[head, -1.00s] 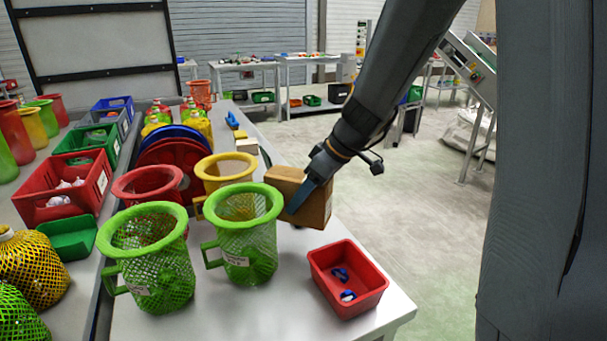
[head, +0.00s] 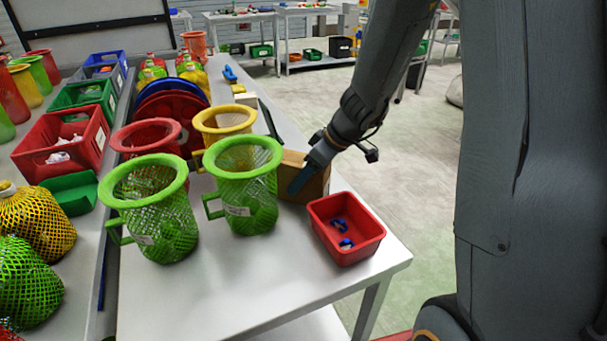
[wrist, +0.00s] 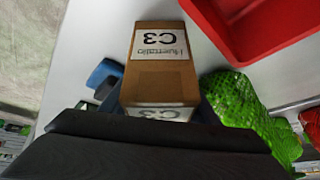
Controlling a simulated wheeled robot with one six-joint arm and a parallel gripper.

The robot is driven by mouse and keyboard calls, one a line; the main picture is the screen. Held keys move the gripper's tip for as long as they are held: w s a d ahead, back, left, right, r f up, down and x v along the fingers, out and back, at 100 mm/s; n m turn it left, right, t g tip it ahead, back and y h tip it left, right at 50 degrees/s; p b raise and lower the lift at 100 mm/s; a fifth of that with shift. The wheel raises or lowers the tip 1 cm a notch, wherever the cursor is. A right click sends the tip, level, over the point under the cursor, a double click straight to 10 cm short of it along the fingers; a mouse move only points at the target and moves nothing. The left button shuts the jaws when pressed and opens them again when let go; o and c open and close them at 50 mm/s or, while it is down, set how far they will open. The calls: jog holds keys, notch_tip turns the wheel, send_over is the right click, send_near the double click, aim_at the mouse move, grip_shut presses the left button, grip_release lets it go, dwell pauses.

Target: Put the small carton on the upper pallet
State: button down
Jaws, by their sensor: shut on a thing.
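The small carton is a brown box (head: 318,184) beside the red bin in the head view, partly hidden by my gripper and the green basket. In the wrist view the carton (wrist: 161,80) shows white labels reading "C3". My gripper (head: 297,184) is shut on the carton, with a blue finger along its near side. The carton is low over or at the white table; I cannot tell whether it touches. No pallet can be made out in these frames.
A red bin (head: 374,246) with small blue items stands close to the carton's right. Green mesh baskets (head: 243,190) and a yellow one (head: 224,122) stand to its left. The table's front middle (head: 235,295) is clear.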

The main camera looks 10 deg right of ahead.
jog(key=c, duration=1.1)
grip_release()
jog(key=shift+f, duration=0.1)
jog(key=o, duration=0.4)
jog(key=shift+o, duration=0.2)
